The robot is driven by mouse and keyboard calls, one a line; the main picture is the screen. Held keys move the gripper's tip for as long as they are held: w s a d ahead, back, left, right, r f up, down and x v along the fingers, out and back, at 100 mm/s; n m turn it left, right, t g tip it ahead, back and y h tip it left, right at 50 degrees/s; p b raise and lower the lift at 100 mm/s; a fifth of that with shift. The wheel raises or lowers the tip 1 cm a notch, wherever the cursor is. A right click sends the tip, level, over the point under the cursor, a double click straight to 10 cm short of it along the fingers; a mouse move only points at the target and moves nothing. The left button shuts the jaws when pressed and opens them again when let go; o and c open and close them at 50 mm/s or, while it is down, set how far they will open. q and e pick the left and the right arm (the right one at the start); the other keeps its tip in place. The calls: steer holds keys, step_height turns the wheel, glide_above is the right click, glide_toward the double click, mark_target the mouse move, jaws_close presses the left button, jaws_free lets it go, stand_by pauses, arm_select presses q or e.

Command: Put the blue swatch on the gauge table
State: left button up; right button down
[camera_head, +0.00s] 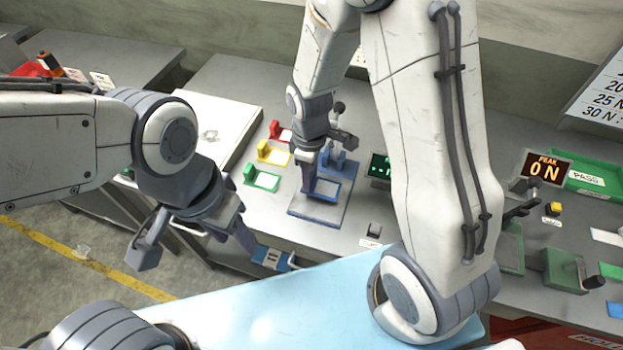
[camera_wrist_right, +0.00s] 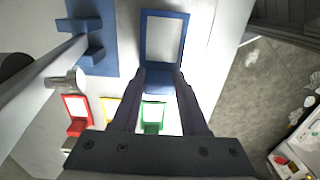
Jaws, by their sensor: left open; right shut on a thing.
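The blue swatch (camera_head: 326,189) is a pale pad in a blue frame with a tab. My right gripper (camera_head: 311,178) is shut on its tab and holds it flat; in the right wrist view the swatch (camera_wrist_right: 163,40) extends beyond the fingertips. The blue gauge table (camera_head: 318,209), a flat plate with a post, lies under and around the swatch in the head view. In the right wrist view the gauge table (camera_wrist_right: 92,52) is left of the swatch, with a gap between. Contact underneath cannot be told. My left gripper (camera_head: 196,245) is open and empty before the bench.
Red (camera_head: 280,132), yellow (camera_head: 272,154) and green (camera_head: 262,178) swatches lie left of the gauge table. A green PASS tray (camera_head: 588,180) is far right.

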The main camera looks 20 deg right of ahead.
steer(key=shift+s+f, duration=0.1)
steer(key=shift+f, duration=1.25)
steer(key=shift+f, duration=0.15)
steer(key=shift+c, duration=2.1)
jaws_free()
step_height(320, 180, up, 12)
steer(key=shift+r+b, duration=0.1)
steer(key=shift+b, duration=0.35)
steer(key=s+a+r+m, duration=0.2)
steer(key=s+a, duration=0.1)
steer(key=s, duration=0.6)
steer(key=s+a+r+m+y, duration=0.1)
steer(key=s+a+r+m, duration=0.1)
steer(key=s, duration=0.7)
steer(key=shift+a+r, duration=0.5)
steer(key=shift+a, duration=0.55)
